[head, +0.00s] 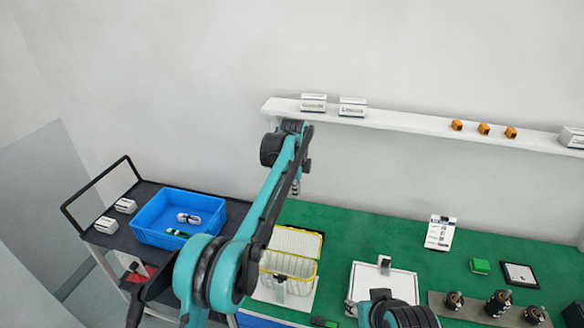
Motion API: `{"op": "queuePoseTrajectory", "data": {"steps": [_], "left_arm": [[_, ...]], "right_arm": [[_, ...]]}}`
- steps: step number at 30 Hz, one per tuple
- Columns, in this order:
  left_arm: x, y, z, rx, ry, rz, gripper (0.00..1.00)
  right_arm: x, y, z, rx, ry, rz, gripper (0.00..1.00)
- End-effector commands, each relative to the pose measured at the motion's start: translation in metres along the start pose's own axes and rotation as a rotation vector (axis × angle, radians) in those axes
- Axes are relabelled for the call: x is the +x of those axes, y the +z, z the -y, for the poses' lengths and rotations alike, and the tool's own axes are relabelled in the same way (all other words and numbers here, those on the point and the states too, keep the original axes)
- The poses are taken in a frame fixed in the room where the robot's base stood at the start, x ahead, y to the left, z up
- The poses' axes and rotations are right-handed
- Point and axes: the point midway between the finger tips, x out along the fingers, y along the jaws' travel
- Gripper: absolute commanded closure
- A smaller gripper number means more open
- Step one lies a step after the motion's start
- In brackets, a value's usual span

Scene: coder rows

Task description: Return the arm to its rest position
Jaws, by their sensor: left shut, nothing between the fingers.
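My left arm (268,205) rises from the bottom of the head view toward the wall shelf. Its wrist is bent just under the shelf's left end. My left gripper (296,187) points down behind the forearm, partly hidden by it. It is shut and empty, above the back left edge of the green table (375,235). A part of my right arm (390,312) shows at the bottom edge; its gripper is not seen.
The white shelf (400,122) carries small boxes and orange blocks (484,128). A black cart (100,238) at left holds a blue crate (150,232). A yellow-rimmed basket (318,270), a white tray (405,285) and several dark cylindrical parts (498,303) stand on the table.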

Motion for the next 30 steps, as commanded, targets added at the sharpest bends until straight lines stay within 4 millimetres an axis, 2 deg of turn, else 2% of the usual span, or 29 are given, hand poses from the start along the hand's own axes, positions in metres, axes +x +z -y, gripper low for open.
{"op": "queuePoseTrajectory", "data": {"steps": [5,8,11,15,20,26,30], "left_arm": [[-0.006,0.007,-0.007,-0.049,-0.011,0.001,1.0],[-0.018,0.02,-0.024,-0.155,-0.036,0.003,1.0],[-0.031,0.038,-0.053,-0.313,-0.074,0.002,1.0],[-0.046,0.06,-0.104,-0.552,-0.131,-0.007,1.0],[-0.049,0.08,-0.173,-0.822,-0.198,-0.029,1.0],[-0.03,0.095,-0.27,-1.156,-0.282,-0.076,1.0],[0.001,0.1,-0.34,-1.385,-0.341,-0.122,1.0]], "right_arm": [[0.005,0.004,0.0,0.0,0.0,0.0,0.6],[0.015,0.011,0.0,0.0,0.0,0.0,0.6],[0.028,0.021,0.0,0.0,0.0,0.0,0.6],[0.046,0.033,0.0,0.0,0.0,0.0,0.6],[0.065,0.047,0.0,0.0,0.0,0.0,0.6],[0.089,0.064,0.0,0.0,0.0,0.0,0.6],[0.106,0.076,0.0,0.0,0.0,0.0,0.6]]}}
